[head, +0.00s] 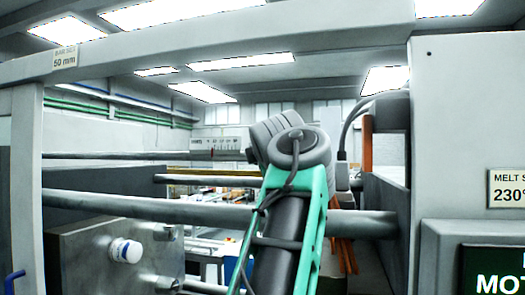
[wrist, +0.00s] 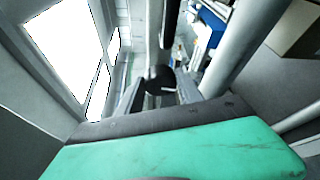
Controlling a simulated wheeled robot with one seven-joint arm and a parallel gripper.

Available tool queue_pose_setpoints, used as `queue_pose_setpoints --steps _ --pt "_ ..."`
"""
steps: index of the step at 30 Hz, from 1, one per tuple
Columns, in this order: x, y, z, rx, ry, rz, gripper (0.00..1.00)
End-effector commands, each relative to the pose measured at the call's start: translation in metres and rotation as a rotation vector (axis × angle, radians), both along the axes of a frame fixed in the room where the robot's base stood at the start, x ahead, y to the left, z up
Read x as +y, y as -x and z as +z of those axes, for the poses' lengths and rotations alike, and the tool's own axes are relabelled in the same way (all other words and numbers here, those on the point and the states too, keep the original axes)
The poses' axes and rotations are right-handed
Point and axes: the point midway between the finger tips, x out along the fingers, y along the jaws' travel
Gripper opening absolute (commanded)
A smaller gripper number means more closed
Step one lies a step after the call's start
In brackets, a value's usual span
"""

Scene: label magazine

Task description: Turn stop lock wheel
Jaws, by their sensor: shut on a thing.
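In the wrist view, my gripper (wrist: 160,88) points away from the camera beyond its green and dark grey housing. Its two grey fingers stand on either side of a small dark round piece (wrist: 160,76), which looks like the stop lock wheel, and are shut on it. A dark bar runs away behind this piece. The wheel's markings and how far it is turned cannot be made out. In the head view, my green and grey arm rises in the middle, and the fingers and the wheel are not clearly visible there.
A thick grey tie bar (head: 205,212) crosses behind my arm in the head view. A metal block (head: 85,262) with a white round cap (head: 126,250) stands at the lower left. A grey cabinet (head: 470,110) closes off the right. In the wrist view, a grey bar (wrist: 235,45) passes close right of the fingers.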

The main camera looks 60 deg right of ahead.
Motion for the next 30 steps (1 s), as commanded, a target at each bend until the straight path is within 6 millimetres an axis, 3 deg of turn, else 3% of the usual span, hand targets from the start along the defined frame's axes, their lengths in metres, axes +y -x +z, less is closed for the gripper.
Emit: queue_pose_setpoints --steps 1,18,30 --pt "0.0017 -0.0005 0.0084 0.039 0.017 0.001 0.03" --pt "0.0014 -0.0036 0.0067 0.539 0.094 -0.001 0.03" --pt "-0.0010 -0.0047 0.0034 0.718 0.112 0.000 0.03"
